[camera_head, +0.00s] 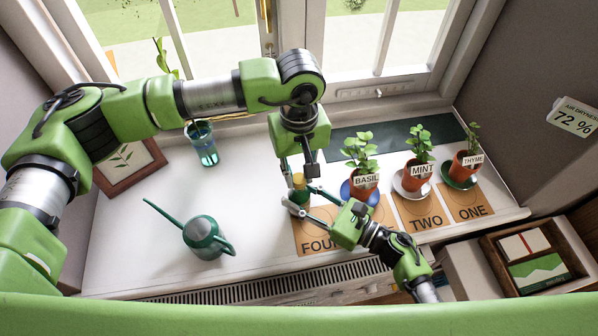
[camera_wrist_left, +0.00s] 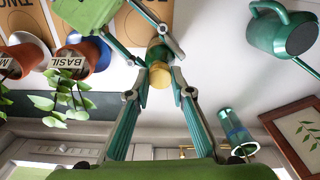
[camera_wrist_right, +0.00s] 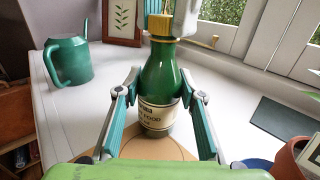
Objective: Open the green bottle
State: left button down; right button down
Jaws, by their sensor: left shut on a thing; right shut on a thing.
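The green bottle (camera_head: 299,197) stands on the white windowsill. In the right wrist view the bottle (camera_wrist_right: 165,80) is upright, with a yellow cap (camera_wrist_right: 160,27) and a plant food label. My left gripper (camera_head: 298,174) comes down from above and is shut on the yellow cap; its fingers flank the cap (camera_wrist_left: 160,75) in the left wrist view. My right gripper (camera_head: 307,203) reaches in from the front right and is shut on the bottle's body, one finger on each side. The cap sits at the bottle's neck; the contact points are partly hidden.
Potted plants labelled basil (camera_head: 364,187), mint (camera_head: 416,178) and thyme (camera_head: 466,168) stand to the right, by numbered cards (camera_head: 425,216). A green watering can (camera_head: 205,238), a glass (camera_head: 203,150) and a picture frame (camera_head: 130,166) are to the left. The sill between is clear.

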pick_arm(q)
jog(key=n, duration=2.6)
jog(key=shift+r, duration=0.1)
jog(key=n, duration=0.8)
jog(key=shift+n, duration=0.4)
jog(key=n, duration=0.9)
